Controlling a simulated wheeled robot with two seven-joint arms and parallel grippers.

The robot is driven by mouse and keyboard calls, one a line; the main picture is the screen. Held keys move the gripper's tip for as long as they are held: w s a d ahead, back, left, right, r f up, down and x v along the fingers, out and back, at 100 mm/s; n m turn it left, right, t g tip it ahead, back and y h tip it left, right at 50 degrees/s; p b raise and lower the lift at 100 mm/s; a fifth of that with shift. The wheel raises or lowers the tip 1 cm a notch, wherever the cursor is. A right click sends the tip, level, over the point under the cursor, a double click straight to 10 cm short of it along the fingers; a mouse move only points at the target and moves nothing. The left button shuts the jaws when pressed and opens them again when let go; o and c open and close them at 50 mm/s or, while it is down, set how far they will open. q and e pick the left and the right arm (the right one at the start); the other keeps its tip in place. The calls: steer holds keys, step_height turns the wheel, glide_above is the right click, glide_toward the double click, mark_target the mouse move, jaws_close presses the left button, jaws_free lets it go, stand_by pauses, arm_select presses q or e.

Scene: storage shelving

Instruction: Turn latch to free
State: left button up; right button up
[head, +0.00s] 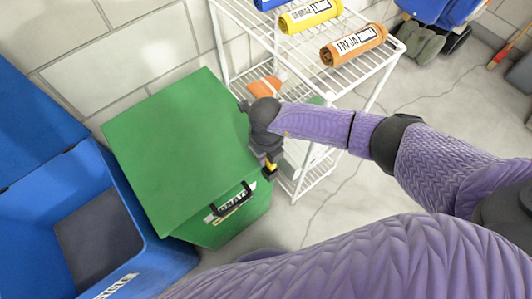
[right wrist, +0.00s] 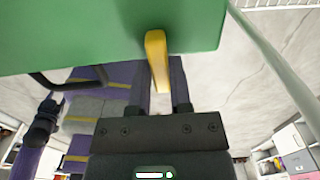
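A green bin with a flat green lid (head: 180,140) stands against the wall, its lid down. A black handle (head: 232,200) and a white label partly reading "NATE" are on its front. A yellow latch (right wrist: 157,58) shows at the lid's edge in the right wrist view; a bit of yellow (head: 270,167) shows in the head view. My right gripper (right wrist: 161,106) is open, pointing at the bin's edge, with the latch's end between its two spread fingers. Whether they touch it I cannot tell. A dark end on a purple arm (right wrist: 42,125), seemingly my left gripper, is small and unclear.
An open blue bin (head: 150,262) stands left of the green one. Bare concrete floor (head: 420,90) lies to the right.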

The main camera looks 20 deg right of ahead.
steer(key=shift+c, duration=1.2)
arm_select(q)
steer(key=shift+s, duration=0.3)
arm_select(e)
jaws_close()
